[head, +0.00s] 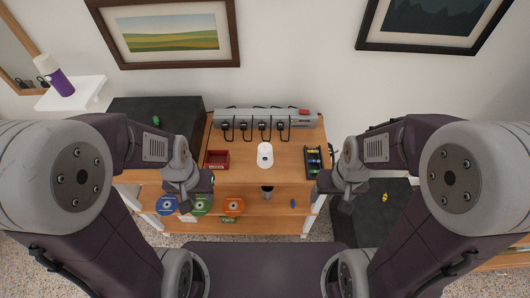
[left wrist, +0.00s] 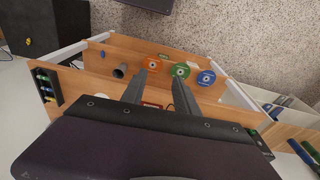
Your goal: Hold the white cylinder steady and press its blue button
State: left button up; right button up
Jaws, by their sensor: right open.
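The white cylinder (head: 265,154) stands on the wooden table (head: 290,170) near its middle in the head view. I cannot make out its blue button. In the left wrist view, a finger and the gripper body hide most of the cylinder's area. My left gripper (head: 190,206) is to the left of the cylinder and nearer to me, over the table's front left part. Its two fingers are apart with nothing held between them in the left wrist view (left wrist: 162,78). My right gripper (head: 334,202) is open at the table's front right, apart from the cylinder.
A red tray (head: 216,159) is left of the cylinder and a black rack (head: 313,161) is right of it. A power strip (head: 265,122) with plugs lies behind. Several discs, including an orange one (head: 233,206), and a grey cup (head: 267,191) are in front.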

pick_arm(q)
jog(key=o, duration=0.5)
jog(key=shift+s+d, duration=0.1)
jog(key=shift+d, duration=0.05)
jog(key=o, duration=0.4)
jog(key=shift+s+d+n+g, duration=0.15)
jog(key=shift+s+n+g, duration=0.2)
jog(key=shift+n, duration=0.25)
jog(key=w+d+r+n+h, duration=0.3)
jog(key=w+d+n+h, duration=0.2)
jog(key=w+d+n, duration=0.25)
jog(key=n+t+h, duration=0.2)
jog(key=n+h, duration=0.4)
jog(key=n, duration=0.3)
send_over(263, 157)
jog(key=a, duration=0.4)
notch_tip(263, 157, down, 4)
jog(key=r, duration=0.1)
jog(key=a+f+n, duration=0.1)
jog(key=f, duration=0.3)
jog(key=a+f+n, duration=0.1)
jog(key=a+f, duration=0.1)
jog(key=f, duration=0.2)
jog(key=a+f+n+t, duration=0.1)
jog(key=f, duration=0.3)
jog(key=shift+w+a+n, duration=0.15)
jog(key=shift+n, duration=0.1)
jog(key=shift+a, duration=0.15)
jog(key=x, duration=1)
jog(key=shift+r, duration=0.2)
